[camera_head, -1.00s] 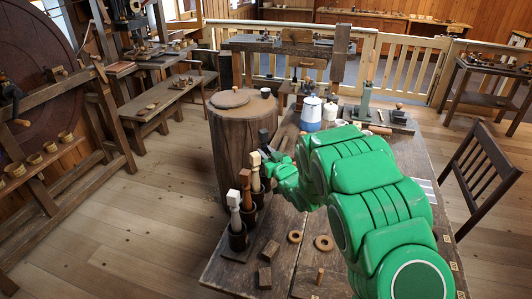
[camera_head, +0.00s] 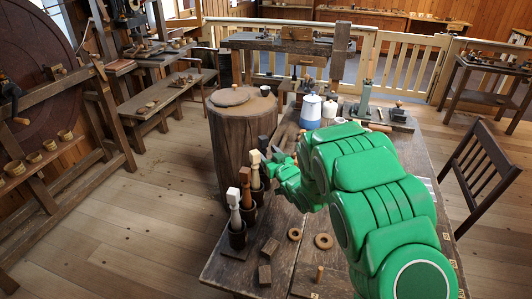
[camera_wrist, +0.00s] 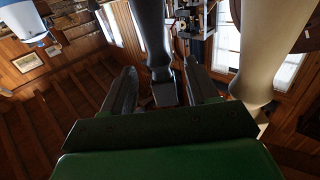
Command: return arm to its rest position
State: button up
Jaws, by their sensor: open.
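My gripper (camera_head: 272,153) is at the end of my green arm, over the left part of the table beside the row of turned spools. In the wrist view its two dark fingers (camera_wrist: 160,70) are apart. A dark spool (camera_wrist: 150,30) shows beyond and between them; I cannot tell how near it is. A pale spool (camera_wrist: 262,45) stands to the right of the fingers. In the head view the row holds a white spool (camera_head: 233,205), a brown spool (camera_head: 245,183), a pale spool (camera_head: 255,166) and a dark spool (camera_head: 263,143), standing upright in dark cups.
A wooden stump (camera_head: 228,150) stands left of the table, close to my gripper. A blue-and-white jar (camera_head: 311,112) and a metal tool (camera_head: 364,98) stand at the back of the table. Rings (camera_head: 324,241) and small blocks (camera_head: 265,275) lie at the front. A chair (camera_head: 480,170) is at right.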

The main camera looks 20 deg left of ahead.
jog(key=v, duration=0.6)
jog(key=shift+s+d+r, duration=0.1)
jog(key=shift+s, duration=0.05)
dwell(0.5)
jog(key=w+d+r+m+h, duration=0.1)
jog(key=w+d+r+h, duration=0.1)
jog(key=d+h, duration=0.35)
jog(key=s+d+r+m+g+h, duration=0.2)
jog(key=s+d+h, duration=0.15)
jog(key=d, duration=0.65)
jog(key=s+d+r+m+g+h, duration=0.1)
jog(key=s+d+r+h, duration=0.3)
jog(key=d, duration=0.6)
jog(key=s+d+r+m+g, duration=0.1)
jog(key=s+d+r+g, duration=0.1)
jog(key=s, duration=1.3)
jog(key=s+d+r+m+g, duration=0.2)
jog(key=s+d+g, duration=0.2)
jog(key=s, duration=1)
jog(key=s+d+r+m+g, duration=0.2)
jog(key=s+g, duration=0.3)
jog(key=s, duration=1)
jog(key=shift+s+d+g, duration=0.3)
jog(key=shift+d, duration=0.3)
